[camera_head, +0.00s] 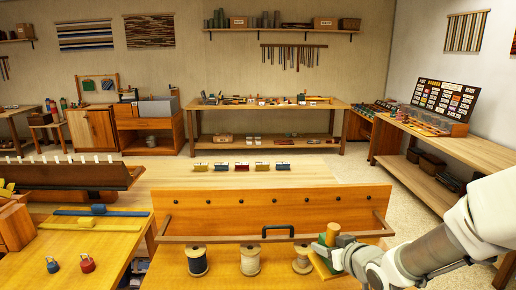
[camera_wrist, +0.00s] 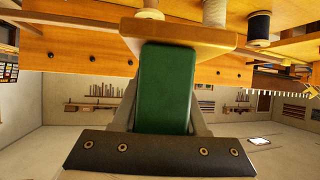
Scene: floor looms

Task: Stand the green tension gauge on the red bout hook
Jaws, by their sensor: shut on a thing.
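My gripper (camera_head: 340,256) is at the lower right in the head view, just right of the row of thread spools. It is shut on a green block, which I take for the green tension gauge (camera_wrist: 165,92). In the wrist view its flat green face fills the space between the fingers. In the head view a green part (camera_head: 323,268) shows beside the fingers, partly hidden by them. A small red piece with a metal loop, probably the red bout hook (camera_head: 87,264), stands on the bench at the lower left, far left of my gripper.
A similar blue piece (camera_head: 52,265) stands beside the red one. Dark (camera_head: 197,261) and pale (camera_head: 250,260) thread spools stand near the front, before an upright wooden board (camera_head: 270,213). Yellow and blue bars lie on the left bench. Bare wood surrounds the red piece.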

